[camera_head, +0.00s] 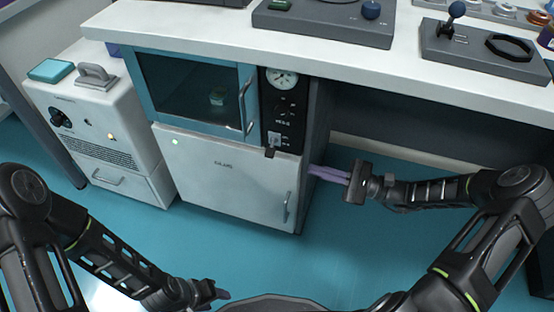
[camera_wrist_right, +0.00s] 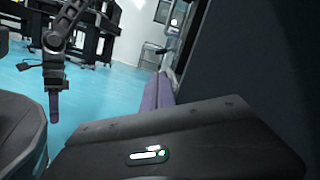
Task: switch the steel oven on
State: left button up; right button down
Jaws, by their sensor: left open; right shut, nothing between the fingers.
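The oven (camera_head: 190,88) is built in under the white bench, with a teal-framed glass door and a small object dimly visible inside. Its black control panel (camera_head: 284,120) right of the door has a round gauge (camera_head: 282,78), dark knobs and a small pale switch (camera_head: 276,139) low down. I cannot read the switch's position. My right gripper (camera_head: 313,171) is shut and empty, its purple fingers pointing left, below and right of the panel. Its fingers also show in the right wrist view (camera_wrist_right: 158,92). My left gripper (camera_head: 224,295) is open and low at the bottom, away from the oven.
A white cabinet door (camera_head: 225,175) with a green lamp is below the oven. A white unit (camera_head: 105,120) with a knob and amber lamp stands at left. The bench top (camera_head: 220,25) overhangs the panel and carries instruments. The teal floor (camera_head: 270,255) in front is clear.

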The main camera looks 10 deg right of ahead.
aim_at(270, 152)
pick_arm(q)
jog(key=f+b, duration=0.1)
jog(key=f, duration=0.1)
jog(key=b, duration=0.1)
jog(key=shift+w+f+b, duration=0.25)
jog(key=shift+f+b, duration=0.05)
jog(key=shift+f, duration=0.1)
pick_arm(e)
jog(key=x, duration=1)
pick_arm(q)
jog(key=shift+d+r, duration=0.1)
jog(key=shift+r, duration=0.05)
pick_arm(e)
jog(key=shift+a, duration=0.1)
